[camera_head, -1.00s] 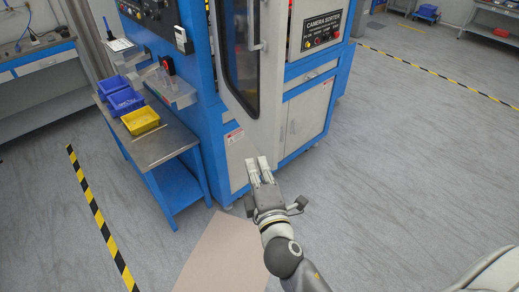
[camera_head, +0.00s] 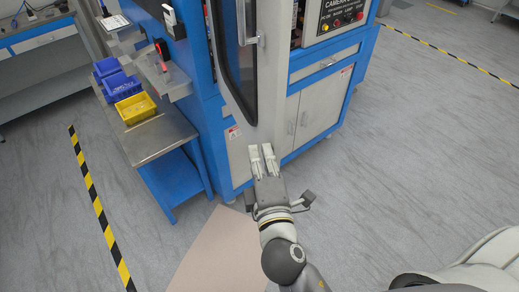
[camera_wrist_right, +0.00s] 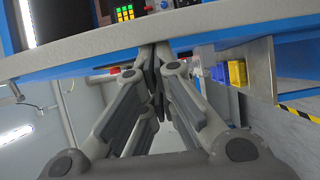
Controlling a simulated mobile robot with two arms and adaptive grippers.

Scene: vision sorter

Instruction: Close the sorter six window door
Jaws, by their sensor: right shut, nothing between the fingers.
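The sorter's window door (camera_head: 252,98) has a pale frame, a dark tall pane and a vertical handle (camera_head: 256,24). It stands ajar, swung out from the blue and white sorter cabinet (camera_head: 203,110). My right gripper (camera_head: 261,151) is low in front of the door's lower part. In the right wrist view my right gripper (camera_wrist_right: 158,58) is shut and empty, with its fingertips by a pale grey edge, probably the door's; I cannot tell whether they touch. My left gripper is not in view.
A blue side table (camera_head: 160,140) with a yellow bin (camera_head: 135,108) and blue bins (camera_head: 120,85) stands left of the sorter. Striped floor tape (camera_head: 98,205) runs further left. The floor on the right (camera_head: 420,150) is clear.

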